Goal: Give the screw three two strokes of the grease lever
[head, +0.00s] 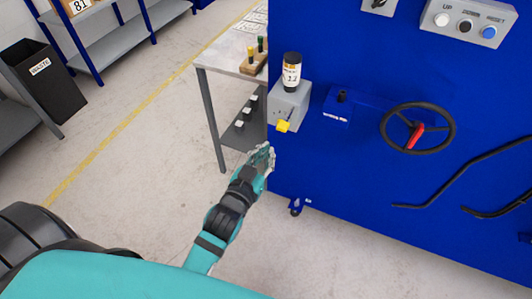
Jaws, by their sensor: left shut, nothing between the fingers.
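The grease unit is a grey box (289,106) on the left edge of the blue machine, with a dark bottle (291,72) with a white label on top. A yellow lever knob (283,126) sticks out at its lower front. My left gripper (264,151) is below and to the left of the yellow knob, apart from it in the picture. Its fingers are shut and hold nothing. My right gripper is not in view. I cannot make out a screw.
The blue machine (360,170) carries a black handwheel (418,128) with a red handle and a button panel (467,24). A grey table (221,58) stands behind its left edge. A dark waste bin (42,82) is at far left. The floor at left is clear.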

